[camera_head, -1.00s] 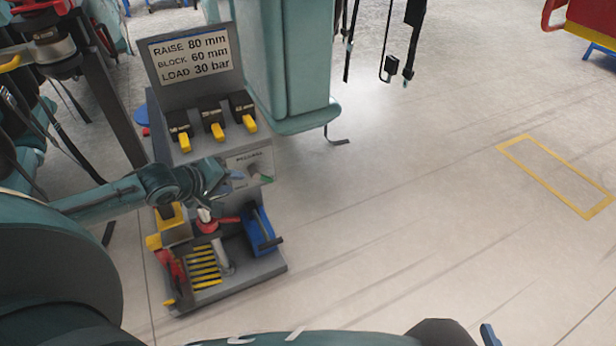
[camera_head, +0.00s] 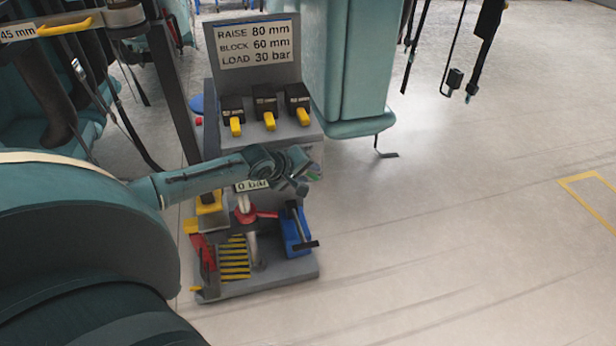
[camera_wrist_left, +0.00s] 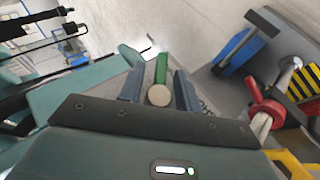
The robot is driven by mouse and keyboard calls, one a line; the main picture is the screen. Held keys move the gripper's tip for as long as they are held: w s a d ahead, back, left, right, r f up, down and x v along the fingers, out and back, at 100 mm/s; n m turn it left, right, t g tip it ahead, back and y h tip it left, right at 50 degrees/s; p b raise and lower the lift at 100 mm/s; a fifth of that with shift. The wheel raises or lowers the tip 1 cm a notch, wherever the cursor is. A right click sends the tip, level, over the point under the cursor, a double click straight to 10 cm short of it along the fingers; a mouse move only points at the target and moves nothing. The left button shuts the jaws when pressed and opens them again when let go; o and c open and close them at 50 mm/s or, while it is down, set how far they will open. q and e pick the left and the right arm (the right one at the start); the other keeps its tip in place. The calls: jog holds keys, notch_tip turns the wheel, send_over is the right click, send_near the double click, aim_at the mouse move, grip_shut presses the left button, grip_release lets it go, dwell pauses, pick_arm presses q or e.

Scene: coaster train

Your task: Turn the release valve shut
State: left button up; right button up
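A green lever with a pale round knob (camera_wrist_left: 159,95) shows in the left wrist view, and I take it to be the release valve. My left gripper (camera_wrist_left: 158,88) has its two dark fingers apart, one on each side of the lever. A gap shows at the left finger; whether the right finger touches is unclear. In the head view my left gripper (camera_head: 300,182) is at the front right of the grey stand (camera_head: 285,272) and hides most of the valve. My right gripper is not in view.
The stand carries black boxes with yellow levers (camera_head: 268,112) and a sign (camera_head: 256,45). Below are a red collar with a handle (camera_head: 245,214), a blue pump-like part (camera_head: 296,230) and yellow-striped blocks (camera_head: 234,262).

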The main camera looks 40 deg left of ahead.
pick_arm(q)
jog(key=shift+w+f, duration=0.2)
jog(key=shift+w, duration=0.05)
jog(key=shift+c, duration=0.3)
